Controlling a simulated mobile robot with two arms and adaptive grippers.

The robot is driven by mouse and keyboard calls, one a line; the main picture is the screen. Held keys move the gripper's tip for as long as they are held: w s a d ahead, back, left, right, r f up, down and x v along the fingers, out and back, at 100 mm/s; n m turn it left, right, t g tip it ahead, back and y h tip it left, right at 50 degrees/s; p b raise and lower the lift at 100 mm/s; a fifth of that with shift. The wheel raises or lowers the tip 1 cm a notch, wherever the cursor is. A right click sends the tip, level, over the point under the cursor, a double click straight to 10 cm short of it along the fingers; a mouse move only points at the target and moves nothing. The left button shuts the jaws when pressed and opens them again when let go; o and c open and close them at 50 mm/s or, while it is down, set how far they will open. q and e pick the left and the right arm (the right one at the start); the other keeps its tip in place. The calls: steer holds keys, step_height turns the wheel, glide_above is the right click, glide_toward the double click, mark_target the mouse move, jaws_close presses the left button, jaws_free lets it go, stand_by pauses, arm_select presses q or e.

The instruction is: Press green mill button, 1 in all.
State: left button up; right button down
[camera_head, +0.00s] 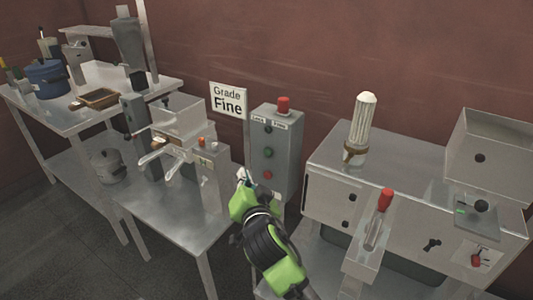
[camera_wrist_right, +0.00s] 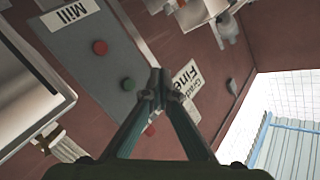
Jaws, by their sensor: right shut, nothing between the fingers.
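The grey mill control box (camera_head: 286,150) stands against the wall in the head view, with the green button (camera_head: 268,152) at the middle of its front and a red button (camera_head: 267,175) below it. In the right wrist view the box face bears a "Mill" label (camera_wrist_right: 70,15), the red button (camera_wrist_right: 99,47) and the green button (camera_wrist_right: 127,84). My right gripper (camera_head: 241,175) is shut and empty, in front and to the left of the box, low by the red button's height. In the wrist view its fingertips (camera_wrist_right: 160,80) show just beside the green button, apart from it in the picture. My left gripper is not in view.
A "Grade Fine" sign (camera_head: 228,100) stands left of the box. A red knob (camera_head: 283,104) tops the box. A steel table (camera_head: 180,225) with equipment is to the left.

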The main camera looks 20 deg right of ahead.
steer(key=shift+w+d, duration=0.85)
steer(key=shift+d, duration=0.25)
steer(key=shift+w+d, duration=0.9)
steer(key=shift+d, duration=0.25)
steer(key=shift+w+d, duration=0.85)
steer(key=shift+d, duration=0.25)
steer(key=shift+w+d+p, duration=0.25)
steer(key=shift+d+p, duration=0.05)
steer(key=shift+w+d, duration=0.25)
steer(key=shift+d, duration=0.1)
steer(key=shift+a, duration=0.1)
steer(key=shift+s+a, duration=0.55)
steer(key=shift+a, duration=0.05)
steer(key=shift+s+a, duration=0.8)
steer(key=shift+a, duration=0.2)
steer(key=shift+s+a, duration=0.75)
steer(key=shift+a, duration=0.2)
